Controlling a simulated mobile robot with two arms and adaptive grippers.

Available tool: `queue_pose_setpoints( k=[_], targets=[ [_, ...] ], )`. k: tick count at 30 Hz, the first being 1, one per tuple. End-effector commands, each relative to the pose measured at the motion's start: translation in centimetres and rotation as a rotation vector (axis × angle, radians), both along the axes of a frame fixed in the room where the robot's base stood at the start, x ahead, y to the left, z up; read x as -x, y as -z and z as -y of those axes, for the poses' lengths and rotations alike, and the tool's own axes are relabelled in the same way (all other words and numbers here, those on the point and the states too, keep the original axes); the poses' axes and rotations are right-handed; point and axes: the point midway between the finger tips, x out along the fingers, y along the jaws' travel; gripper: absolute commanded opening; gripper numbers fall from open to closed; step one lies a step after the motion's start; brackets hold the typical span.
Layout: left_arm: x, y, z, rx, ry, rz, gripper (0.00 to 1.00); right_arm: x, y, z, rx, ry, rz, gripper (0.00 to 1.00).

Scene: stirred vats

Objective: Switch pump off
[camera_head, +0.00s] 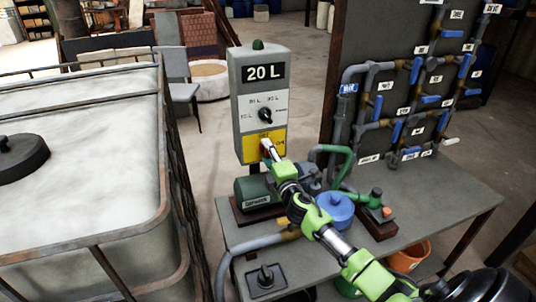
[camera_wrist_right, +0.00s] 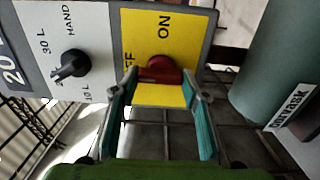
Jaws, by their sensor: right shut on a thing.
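A grey control box (camera_head: 240,95) with a "20 L" plate stands at the back of the grey bench. Its lower yellow panel (camera_head: 250,150), also in the wrist view (camera_wrist_right: 140,20), carries ON and a partly covered OFF. A red switch knob (camera_wrist_right: 160,70) sits on this panel. My right gripper (camera_head: 266,147) reaches the panel, and in the wrist view its fingers (camera_wrist_right: 163,88) are shut on the red knob from both sides. The gripper hides the knob in the head view. The green pump motor (camera_head: 250,190) stands just below the box. My left gripper is out of view.
A black selector knob (camera_head: 265,115) is higher on the box. A large caged white tank (camera_head: 75,120) stands left. A blue lidded pot (camera_head: 336,206) and green hose are close to my right arm. A pipe board (camera_head: 400,60) with blue valves stands behind the bench (camera_head: 440,195).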

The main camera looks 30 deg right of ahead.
Motion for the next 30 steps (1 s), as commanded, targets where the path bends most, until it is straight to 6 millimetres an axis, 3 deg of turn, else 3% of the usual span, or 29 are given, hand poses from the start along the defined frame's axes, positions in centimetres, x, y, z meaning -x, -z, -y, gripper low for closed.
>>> queue_pose_setpoints(
  k=[8,9,10,23,30],
  targets=[
    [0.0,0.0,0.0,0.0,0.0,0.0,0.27,0.0,0.1,0.0,0.006,-0.001,-0.002,0.2],
    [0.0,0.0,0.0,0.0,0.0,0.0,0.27,0.0,0.1,0.0,0.006,-0.001,-0.002,0.52],
    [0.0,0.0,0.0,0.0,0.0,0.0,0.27,0.0,0.1,0.0,0.006,-0.001,-0.002,0.58],
    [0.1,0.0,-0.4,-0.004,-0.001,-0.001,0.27,0.4,0.1,-0.1,0.003,0.0,-0.002,0.58],
    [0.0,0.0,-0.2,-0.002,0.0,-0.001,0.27,3.8,0.2,-1.0,0.003,-0.002,-0.003,0.58]
  ],
)
